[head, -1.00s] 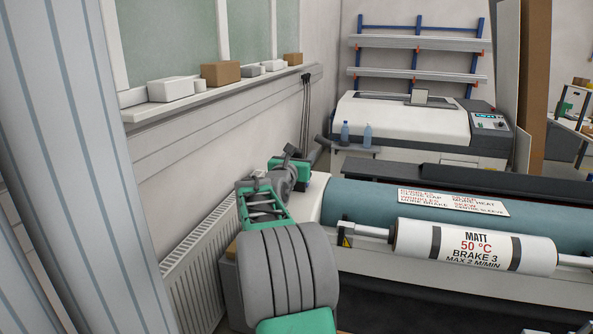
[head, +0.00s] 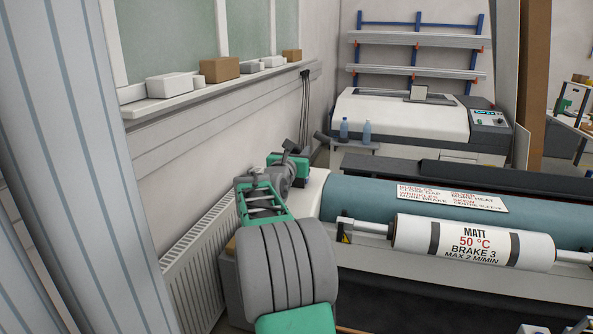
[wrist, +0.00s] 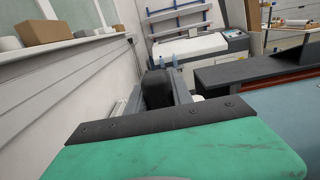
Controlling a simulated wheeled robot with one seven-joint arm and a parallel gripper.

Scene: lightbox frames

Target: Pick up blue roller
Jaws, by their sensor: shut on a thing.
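My gripper (head: 291,152) is at the end of my green and grey arm, near the wall and left of the laminating machine. In the wrist view, the two grey fingers of my gripper (wrist: 160,84) have a black, rounded thing (wrist: 158,90) between them, and they are shut on it. Most of this thing is hidden, and no blue part of it shows, so I cannot tell if it is the blue roller. A wide teal-blue roller (head: 362,204) lies along the laminating machine, right of my arm and apart from my gripper.
A white "MATT 50 °C" roll (head: 473,243) sits on a bar in front of the teal roller. Two blue bottles stand on a small shelf (head: 355,146) ahead. A radiator (head: 198,268) and a sill with boxes (head: 220,69) line the left wall.

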